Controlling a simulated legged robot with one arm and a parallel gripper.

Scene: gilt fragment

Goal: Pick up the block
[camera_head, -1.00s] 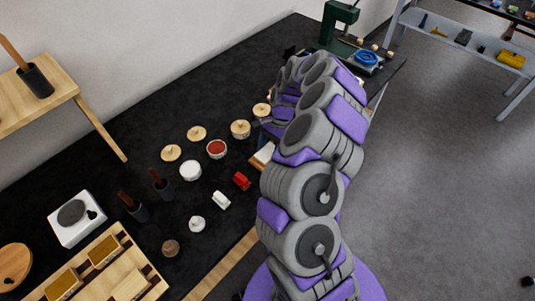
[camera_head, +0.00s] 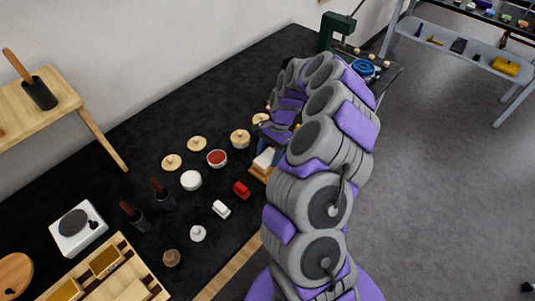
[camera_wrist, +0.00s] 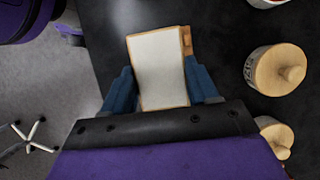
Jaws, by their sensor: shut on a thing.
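The block (camera_wrist: 158,68) is a flat rectangular piece with a pale white top and a wooden-brown edge. In the wrist view it sits between the two blue fingers of my gripper (camera_wrist: 162,90), which press on its left and right sides. In the head view the block (camera_head: 264,158) shows below my gripper (camera_head: 268,142), at the right edge of the black table, partly covered by my arm. I cannot tell whether it is clear of the table.
Lidded jars (camera_head: 240,138), a red-filled bowl (camera_head: 217,158), a red item (camera_head: 241,189) and white items (camera_head: 221,209) stand left of the block. A green machine (camera_head: 336,32) is at the far end. Grey floor (camera_head: 440,170) lies open to the right.

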